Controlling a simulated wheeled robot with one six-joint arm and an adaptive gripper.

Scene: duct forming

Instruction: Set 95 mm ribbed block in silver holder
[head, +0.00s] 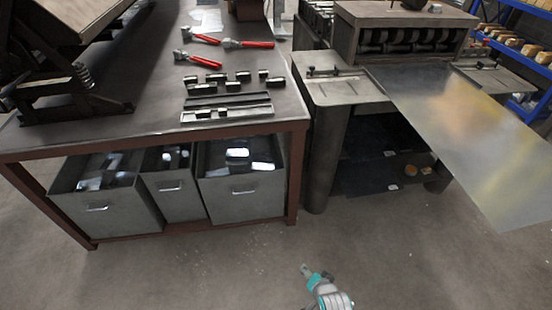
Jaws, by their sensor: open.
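Several small dark blocks (216,77) stand in loose rows on the workbench; which one is the 95 mm ribbed block is too small to tell. The silver holder (245,113) is a long pale rail near the bench's front right edge, with dark pieces on its left part. A darker rail (228,98) lies just behind it. My gripper (305,268) is small at the bottom centre, over the floor in front of the bench, well apart from the blocks and holder. It is open, with nothing visible in it.
The workbench (120,125) has red-handled tools (205,62) at the back and a dark machine at left. Metal drawers (240,190) sit below. At right, a forming machine (400,35) has a large metal sheet (470,130) jutting forward. The floor in front is clear.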

